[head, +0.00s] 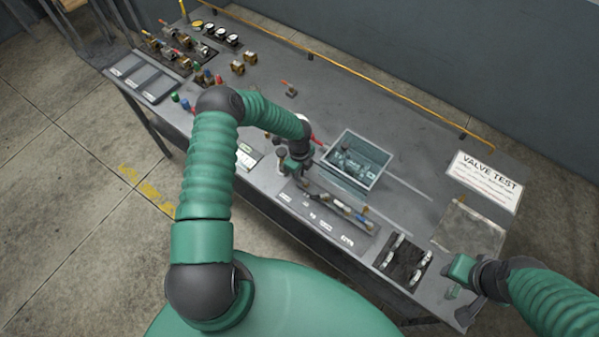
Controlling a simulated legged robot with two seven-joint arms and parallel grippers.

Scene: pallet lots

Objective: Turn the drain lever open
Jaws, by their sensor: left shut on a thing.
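My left gripper (295,164) reaches down at the near left corner of a clear-walled tank (344,183) on the bench. It is shut on a small part there, which I take to be the drain lever; the jaws hide the part, so its angle cannot be told. A red handle tip (318,139) shows just beyond the gripper, beside the tank. The tank holds dark fittings that are hard to make out. My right gripper (456,280) is apart from the tank, above the bench's near right corner, with its fingers apart and nothing seen between them.
A labelled strip with a pipe and fittings (338,207) lies in front of the tank. A dark tray with metal parts (403,262) is nearer my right gripper. Valves and gauges (221,35) fill the far left. The bench behind the tank is clear.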

